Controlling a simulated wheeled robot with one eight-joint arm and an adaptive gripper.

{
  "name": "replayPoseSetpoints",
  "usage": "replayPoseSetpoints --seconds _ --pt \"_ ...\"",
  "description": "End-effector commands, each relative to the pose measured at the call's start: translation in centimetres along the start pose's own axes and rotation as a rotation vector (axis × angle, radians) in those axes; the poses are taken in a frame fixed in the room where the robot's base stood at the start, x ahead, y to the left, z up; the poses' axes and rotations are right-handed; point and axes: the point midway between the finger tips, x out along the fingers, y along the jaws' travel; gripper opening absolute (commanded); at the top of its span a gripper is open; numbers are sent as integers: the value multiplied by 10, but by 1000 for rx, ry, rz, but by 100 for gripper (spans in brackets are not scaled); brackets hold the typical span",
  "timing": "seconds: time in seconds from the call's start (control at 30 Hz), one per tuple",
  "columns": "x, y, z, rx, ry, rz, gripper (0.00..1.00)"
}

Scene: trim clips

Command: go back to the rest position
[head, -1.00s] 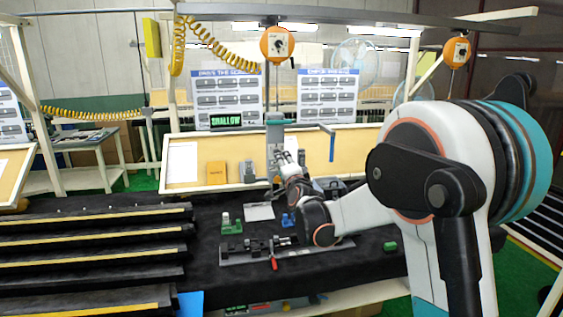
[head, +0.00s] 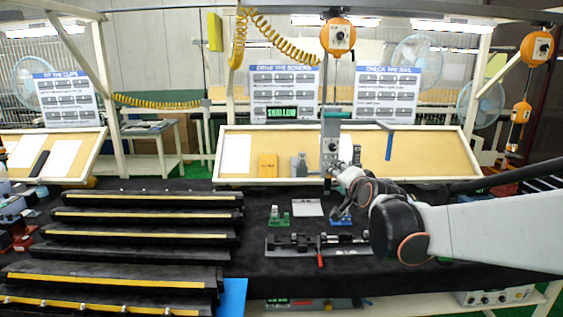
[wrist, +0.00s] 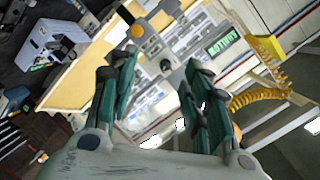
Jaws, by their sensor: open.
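My gripper (wrist: 158,78) is open in the wrist view, with its two dark green fingers wide apart and nothing between them. In the head view my gripper (head: 338,168) is small, at the end of my white and black arm, which reaches in from the right above the dark worktable (head: 262,236). It appears in front of the grey upright of a hanging tool, in front of the tan board (head: 420,155). I cannot tell the distance between them. The finger details are too small to tell in the head view.
A black clamping fixture with a red handle (head: 320,258) lies on the table below my arm. A green fixture (head: 279,216) and a blue one (head: 341,218) stand behind it. Racked black rails (head: 140,240) fill the left. An orange balancer (head: 338,37) hangs above.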

Motion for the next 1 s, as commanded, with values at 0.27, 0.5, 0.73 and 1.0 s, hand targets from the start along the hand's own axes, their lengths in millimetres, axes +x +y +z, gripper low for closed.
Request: replayPoseSetpoints --seconds 0.27,0.5,0.73,1.0 --pt "-93 46 49 -269 -154 131 44" --pt "-175 103 94 -494 -300 236 44" --pt "-251 171 139 -697 -450 330 44" --pt "-311 232 174 -854 -585 402 44"
